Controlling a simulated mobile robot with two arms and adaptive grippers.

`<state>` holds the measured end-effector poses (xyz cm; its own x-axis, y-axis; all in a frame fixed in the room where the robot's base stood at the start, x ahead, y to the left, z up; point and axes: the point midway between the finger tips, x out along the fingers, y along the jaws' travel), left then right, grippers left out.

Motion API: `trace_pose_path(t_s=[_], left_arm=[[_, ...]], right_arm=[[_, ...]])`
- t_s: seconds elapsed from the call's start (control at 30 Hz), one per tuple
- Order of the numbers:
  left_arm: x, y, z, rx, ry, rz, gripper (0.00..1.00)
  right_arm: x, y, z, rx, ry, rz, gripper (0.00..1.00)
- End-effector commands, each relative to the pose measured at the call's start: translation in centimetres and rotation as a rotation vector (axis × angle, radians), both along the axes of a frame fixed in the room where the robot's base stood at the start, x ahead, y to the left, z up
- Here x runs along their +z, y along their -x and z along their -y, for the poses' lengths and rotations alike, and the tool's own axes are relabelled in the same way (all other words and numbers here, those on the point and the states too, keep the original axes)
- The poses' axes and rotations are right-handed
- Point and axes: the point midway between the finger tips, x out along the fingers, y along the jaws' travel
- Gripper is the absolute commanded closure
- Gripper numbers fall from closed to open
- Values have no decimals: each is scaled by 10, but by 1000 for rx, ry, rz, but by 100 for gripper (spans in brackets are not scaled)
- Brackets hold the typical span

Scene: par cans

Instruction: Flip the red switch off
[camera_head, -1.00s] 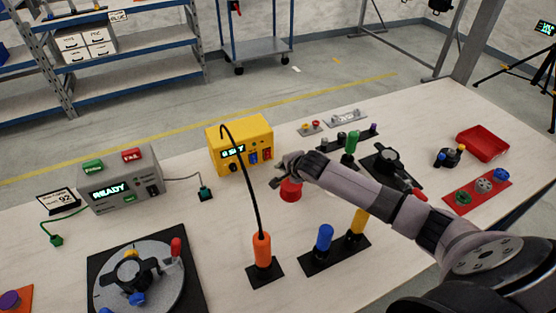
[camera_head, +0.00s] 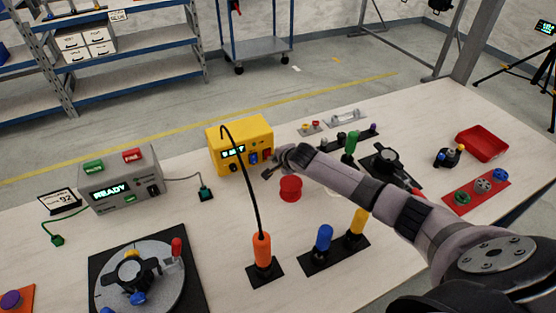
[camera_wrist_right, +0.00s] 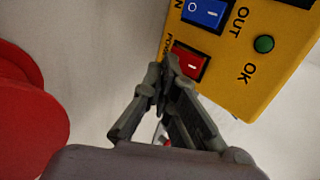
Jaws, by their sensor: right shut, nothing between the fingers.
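The red switch (camera_head: 267,154) is a rocker on the front of a yellow box (camera_head: 222,147). In the right wrist view the red switch (camera_wrist_right: 189,64) lies beside the word POWER, below a blue switch (camera_wrist_right: 204,12). My right gripper (camera_head: 266,174) is shut and empty, just in front of the box's lower right side. In the right wrist view its closed fingertips (camera_wrist_right: 165,72) overlap the switch's left edge and hide part of it. I cannot tell whether they touch it. My left gripper is not in view.
A red cylinder (camera_head: 291,189) stands close by my right gripper; it also shows in the right wrist view (camera_wrist_right: 28,120). A black cable arcs in front of the yellow box from an orange handle (camera_head: 262,250). A grey box (camera_head: 120,185) reading READY stands at left.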

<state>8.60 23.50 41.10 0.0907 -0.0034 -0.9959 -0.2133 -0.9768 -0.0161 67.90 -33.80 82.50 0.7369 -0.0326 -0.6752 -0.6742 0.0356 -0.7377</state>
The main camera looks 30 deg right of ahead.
Motion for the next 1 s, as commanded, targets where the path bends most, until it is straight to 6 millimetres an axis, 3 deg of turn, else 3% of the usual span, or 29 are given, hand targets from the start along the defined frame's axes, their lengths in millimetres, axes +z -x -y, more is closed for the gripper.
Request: trace_pose_path(t_s=[0.17,0.43,0.8,1.0], left_arm=[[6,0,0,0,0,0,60],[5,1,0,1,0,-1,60],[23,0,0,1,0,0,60],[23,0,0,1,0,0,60]], right_arm=[[4,-7,-7,10,-10,44,100],[7,-8,-4,11,-2,45,100],[23,-9,-4,11,-2,49,100],[23,-9,-4,11,-2,47,100]])
